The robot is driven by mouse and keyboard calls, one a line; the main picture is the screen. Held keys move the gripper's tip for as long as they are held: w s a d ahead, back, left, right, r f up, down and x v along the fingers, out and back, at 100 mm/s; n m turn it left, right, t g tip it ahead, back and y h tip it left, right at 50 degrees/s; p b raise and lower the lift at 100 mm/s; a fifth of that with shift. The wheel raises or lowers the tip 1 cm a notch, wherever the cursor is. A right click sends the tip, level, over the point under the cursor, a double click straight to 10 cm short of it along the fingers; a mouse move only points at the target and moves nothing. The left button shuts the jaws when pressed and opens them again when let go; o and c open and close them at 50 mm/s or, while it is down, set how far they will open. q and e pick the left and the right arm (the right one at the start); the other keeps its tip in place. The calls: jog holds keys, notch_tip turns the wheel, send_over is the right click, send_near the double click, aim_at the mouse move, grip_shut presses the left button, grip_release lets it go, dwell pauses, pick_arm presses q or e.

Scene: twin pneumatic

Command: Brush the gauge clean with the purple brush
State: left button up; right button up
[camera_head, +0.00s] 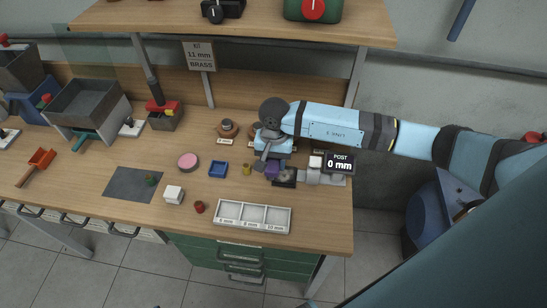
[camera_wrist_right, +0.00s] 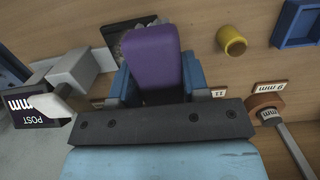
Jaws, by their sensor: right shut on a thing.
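My right gripper (camera_head: 268,164) is shut on the purple brush (camera_head: 272,171). In the right wrist view the brush (camera_wrist_right: 156,57) sits between the two blue fingers. The gauge (camera_head: 314,173) is a pale block on a base, with a dark display (camera_head: 339,163) reading "POST 0 mm". It stands just right of the brush. It also shows at the left of the right wrist view (camera_wrist_right: 78,69). My left gripper is not in view.
A white three-compartment tray (camera_head: 253,230) lies near the front edge. A shelf (camera_head: 240,20) overhangs the back.

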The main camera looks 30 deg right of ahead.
dwell(0.3)
jog(key=shift+f, duration=0.1)
jog(key=shift+f+b, duration=0.35)
jog(key=shift+b, duration=0.15)
jog(key=shift+f+b, duration=0.6)
